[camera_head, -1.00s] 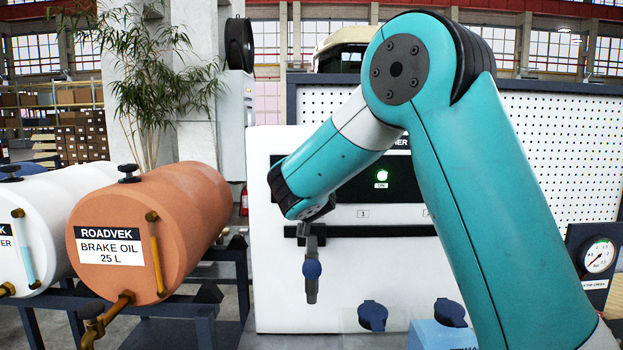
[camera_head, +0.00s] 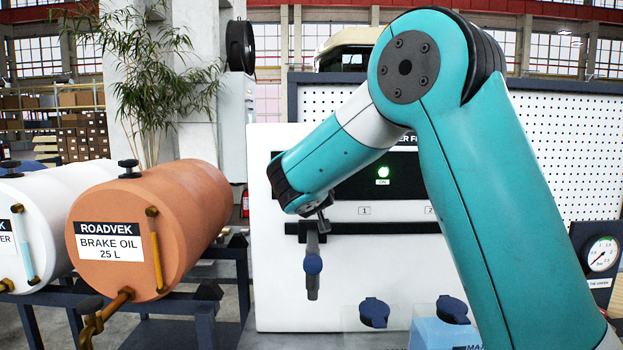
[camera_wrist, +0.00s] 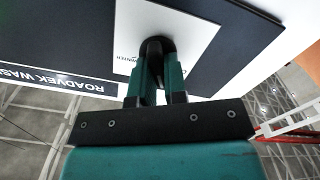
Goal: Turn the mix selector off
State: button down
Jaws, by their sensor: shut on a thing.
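The mix selector is a dark knob (camera_wrist: 157,46) on a white plate (camera_wrist: 195,35) in the wrist view. The plate carries the word WINTER and other lettering that is partly covered. My gripper (camera_wrist: 158,64) has its two teal fingers closed on the knob, one on each side. The knob's pointing direction is hard to tell because the fingers cover much of it. In the head view my wrist is at the left part of the white filler machine (camera_head: 290,285), and the knob and fingertips are hidden behind it.
Blue-capped containers (camera_head: 374,312) stand lower down. A brown brake oil drum (camera_head: 165,225) lies to the left.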

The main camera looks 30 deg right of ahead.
jog(key=n, duration=0.6)
jog(key=shift+w+a+f, duration=0.15)
jog(key=shift+a+f, duration=0.05)
jog(key=shift+a, duration=0.05)
jog(key=shift+n, duration=0.3)
jog(key=c, duration=1.2)
grip_release()
jog(key=shift+o, duration=0.2)
jog(key=b+v, duration=0.6)
jog(key=v, duration=1.1)
jog(key=shift+a+b, duration=0.2)
jog(key=shift+b, duration=0.1)
